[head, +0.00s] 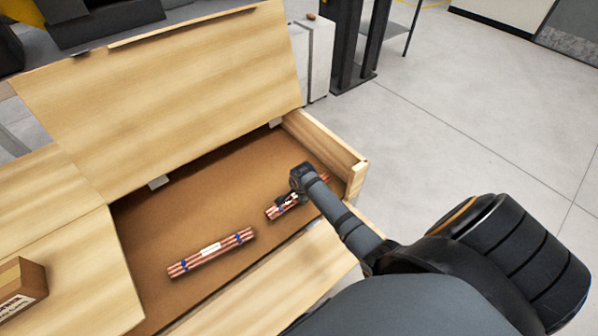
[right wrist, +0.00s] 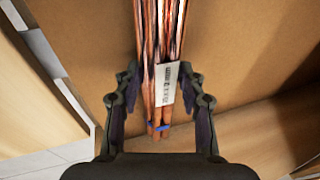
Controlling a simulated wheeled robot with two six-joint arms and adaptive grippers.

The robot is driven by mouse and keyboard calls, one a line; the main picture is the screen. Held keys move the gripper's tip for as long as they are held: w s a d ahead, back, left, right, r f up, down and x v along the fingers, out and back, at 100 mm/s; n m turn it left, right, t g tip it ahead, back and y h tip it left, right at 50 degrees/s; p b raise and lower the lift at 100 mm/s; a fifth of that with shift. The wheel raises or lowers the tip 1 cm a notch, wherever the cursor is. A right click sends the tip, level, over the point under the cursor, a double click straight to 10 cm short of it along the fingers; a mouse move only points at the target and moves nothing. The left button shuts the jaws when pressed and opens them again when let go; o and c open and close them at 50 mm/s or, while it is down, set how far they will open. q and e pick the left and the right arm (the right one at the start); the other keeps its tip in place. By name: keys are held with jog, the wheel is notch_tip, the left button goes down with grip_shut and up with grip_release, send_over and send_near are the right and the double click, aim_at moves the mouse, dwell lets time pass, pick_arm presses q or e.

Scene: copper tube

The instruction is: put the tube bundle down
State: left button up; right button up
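A bundle of copper tubes (head: 322,181) lies at the right end of the brown floor of a wooden crate (head: 350,162), partly hidden under my right gripper (head: 287,201). In the right wrist view the bundle (right wrist: 151,45) runs between the two fingers of the right gripper (right wrist: 158,90), with a white label and a blue band. The fingers stand on either side with a narrow gap to the tubes, so it looks open around the bundle. A second copper bundle (head: 190,264) with blue bands and a label lies on the crate floor to the left. My left gripper is not in view.
The crate's wooden lid (head: 170,90) stands raised at the back. A small brown carton (head: 20,285) sits on the wooden surface at the lower left. The crate floor (head: 150,220) is bare left of the second bundle. Open concrete floor lies to the right.

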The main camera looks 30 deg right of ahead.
jog(key=o, duration=0.4)
jog(key=p+v, duration=0.2)
jog(key=v, duration=1)
jog(key=shift+p, duration=0.4)
jog(key=shift+s+a, duration=0.1)
